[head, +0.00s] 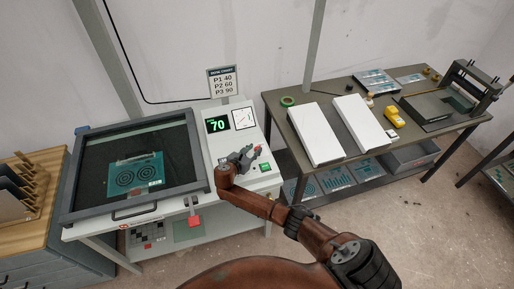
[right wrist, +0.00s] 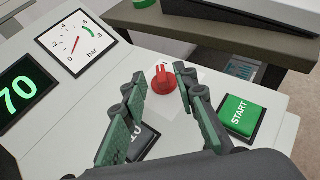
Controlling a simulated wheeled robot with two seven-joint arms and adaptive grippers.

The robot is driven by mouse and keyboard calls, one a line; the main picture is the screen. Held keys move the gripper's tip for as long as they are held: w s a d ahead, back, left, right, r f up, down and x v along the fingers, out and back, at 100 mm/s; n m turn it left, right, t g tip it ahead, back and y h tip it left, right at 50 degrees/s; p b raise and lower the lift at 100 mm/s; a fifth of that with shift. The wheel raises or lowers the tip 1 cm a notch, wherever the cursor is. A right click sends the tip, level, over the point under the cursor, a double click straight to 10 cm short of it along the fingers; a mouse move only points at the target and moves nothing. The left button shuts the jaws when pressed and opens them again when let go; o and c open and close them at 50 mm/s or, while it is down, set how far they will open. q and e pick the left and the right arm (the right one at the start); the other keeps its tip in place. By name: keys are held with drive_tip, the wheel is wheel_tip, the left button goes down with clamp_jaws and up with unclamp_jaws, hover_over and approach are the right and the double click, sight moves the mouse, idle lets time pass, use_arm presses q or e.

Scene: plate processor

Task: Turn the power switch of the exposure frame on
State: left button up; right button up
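The exposure frame (head: 203,165) stands at the left, its control panel on the right side. A red rotary knob (right wrist: 163,79) on a pale square plate is on this panel; it also shows in the head view (head: 257,149). No label on the knob is legible. My right gripper (right wrist: 157,82) is open, its fingers apart on either side of the knob; contact is not visible. In the head view the right gripper (head: 248,155) is over the panel. A dark control (right wrist: 143,143) with white marks is partly hidden by the left finger. My left gripper is out of view.
A green START button (right wrist: 240,116) sits right of the fingers. The lit display (right wrist: 18,91) reads 70, beside a pressure gauge (right wrist: 75,43). A grey table (head: 285,128) with white boards stands to the right. A settings sign (head: 223,82) rises behind the panel.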

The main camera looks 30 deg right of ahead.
drive_tip(key=v, duration=0.7)
drive_tip(key=shift+s+a+r, duration=0.15)
drive_tip(key=shift+a, duration=0.15)
